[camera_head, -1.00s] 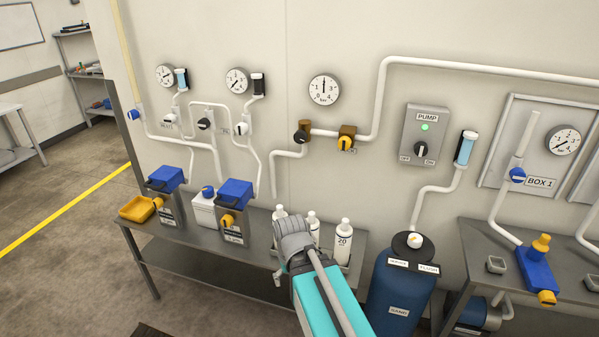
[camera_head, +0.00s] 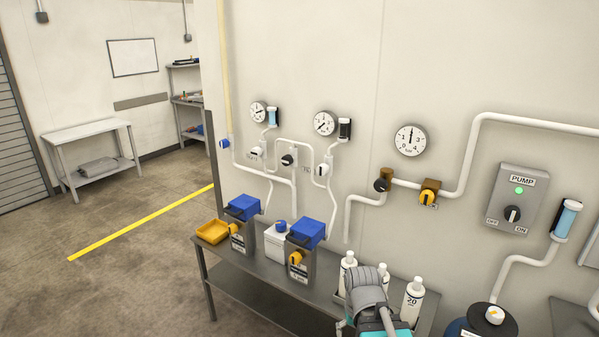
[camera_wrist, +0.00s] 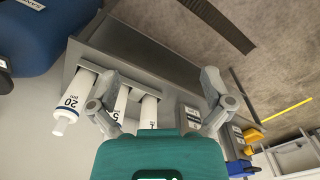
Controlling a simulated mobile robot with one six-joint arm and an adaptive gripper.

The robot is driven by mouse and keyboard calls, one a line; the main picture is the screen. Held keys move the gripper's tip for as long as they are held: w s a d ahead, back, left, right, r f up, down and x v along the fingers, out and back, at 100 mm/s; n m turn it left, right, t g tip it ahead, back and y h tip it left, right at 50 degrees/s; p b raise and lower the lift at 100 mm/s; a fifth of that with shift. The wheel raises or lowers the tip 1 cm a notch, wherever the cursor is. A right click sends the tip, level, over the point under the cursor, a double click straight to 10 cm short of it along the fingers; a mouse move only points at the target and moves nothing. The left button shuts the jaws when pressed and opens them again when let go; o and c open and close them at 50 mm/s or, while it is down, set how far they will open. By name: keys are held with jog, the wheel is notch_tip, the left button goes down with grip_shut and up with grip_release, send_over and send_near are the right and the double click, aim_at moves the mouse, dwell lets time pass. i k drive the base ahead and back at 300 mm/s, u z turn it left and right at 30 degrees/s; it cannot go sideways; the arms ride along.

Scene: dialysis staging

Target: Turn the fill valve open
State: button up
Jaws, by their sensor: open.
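Several valves sit on white pipes along the wall in the head view; I cannot read which one is labelled fill. A black-knobbed valve (camera_head: 382,185) and a yellow-handled valve (camera_head: 428,195) are below the right gauge. A black knob (camera_head: 287,160) sits between two white-bodied valves (camera_head: 253,150), (camera_head: 323,169). A blue-handled valve (camera_head: 224,143) is at the wall's left edge. My gripper (camera_wrist: 160,82) is open, with its two fingers apart in the wrist view. Its grey wrist hides part of the bench in the head view. It is apart from all the valves.
White bottles (camera_head: 413,300), also in the wrist view (camera_wrist: 75,102), stand on the bench (camera_head: 260,286) near my gripper. Blue-topped units (camera_head: 305,233) and a yellow tray (camera_head: 212,231) are further left. A pump switch box (camera_head: 516,200) with a green light is at right. The left floor is open.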

aim_at(286, 160)
jog(key=k, duration=1.35)
jog(key=u, duration=0.35)
jog(key=i, duration=1.05)
jog(key=u, duration=0.3)
jog(key=i, duration=1.3)
jog(key=z, duration=0.7)
